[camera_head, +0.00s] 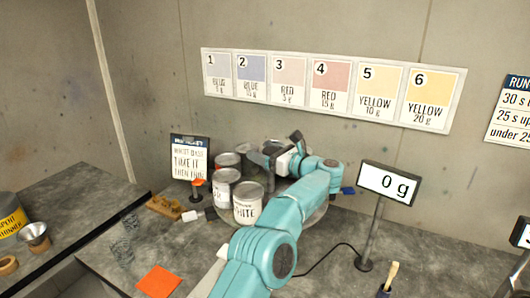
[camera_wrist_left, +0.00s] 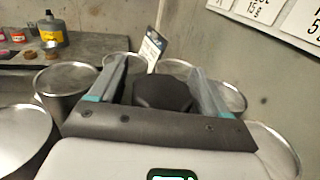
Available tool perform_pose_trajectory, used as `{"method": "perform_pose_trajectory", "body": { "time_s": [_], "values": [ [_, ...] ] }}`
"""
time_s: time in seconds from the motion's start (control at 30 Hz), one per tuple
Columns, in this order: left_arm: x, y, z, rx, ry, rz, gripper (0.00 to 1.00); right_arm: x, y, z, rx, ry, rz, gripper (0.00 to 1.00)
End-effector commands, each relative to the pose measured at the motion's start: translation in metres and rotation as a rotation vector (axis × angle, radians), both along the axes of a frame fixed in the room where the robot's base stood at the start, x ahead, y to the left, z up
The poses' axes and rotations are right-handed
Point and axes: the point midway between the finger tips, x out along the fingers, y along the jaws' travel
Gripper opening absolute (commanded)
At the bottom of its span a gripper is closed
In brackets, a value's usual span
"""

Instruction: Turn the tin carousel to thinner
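The tin carousel is a round grey turntable (camera_head: 316,217) below the wall chart, carrying several lidded metal tins. A tin lettered WHITE (camera_head: 247,205) stands at its front, and a tin with a partly hidden label (camera_head: 221,190) is left of it. No thinner label is readable on the carousel. My left gripper (camera_head: 281,148) is over the carousel's middle, its arm hiding the right side. In the left wrist view, a dark knob (camera_wrist_left: 163,92) stands between its two spread fingers, with small gaps seeming to show beside it. My right gripper is not in view.
A scale display reading 0 g (camera_head: 388,184) stands right of the carousel, near a brush (camera_head: 388,278). A small notice (camera_head: 189,158) stands behind left. A yellow-labelled spent thinner can (camera_head: 10,222) and a funnel (camera_head: 35,235) are far left. An orange sheet (camera_head: 158,281) lies in front.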

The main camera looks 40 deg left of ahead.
Motion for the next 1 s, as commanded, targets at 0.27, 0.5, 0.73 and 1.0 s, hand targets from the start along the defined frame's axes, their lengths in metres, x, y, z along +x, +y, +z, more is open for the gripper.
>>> {"method": "perform_pose_trajectory", "body": {
  "time_s": [0.27, 0.5, 0.73, 1.0],
  "values": [
    [0.003, -0.016, -0.004, -0.001, 0.000, -0.005, 0.77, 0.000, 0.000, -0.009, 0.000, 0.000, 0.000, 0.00],
    [0.008, -0.077, -0.005, -0.001, -0.002, -0.006, 0.77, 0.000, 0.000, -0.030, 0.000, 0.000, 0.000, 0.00],
    [0.013, -0.132, -0.002, -0.001, -0.001, -0.004, 0.77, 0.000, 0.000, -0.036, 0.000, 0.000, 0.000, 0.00],
    [0.015, -0.161, 0.000, -0.001, 0.000, 0.000, 0.77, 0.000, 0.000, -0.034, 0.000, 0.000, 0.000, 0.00]
  ]
}}
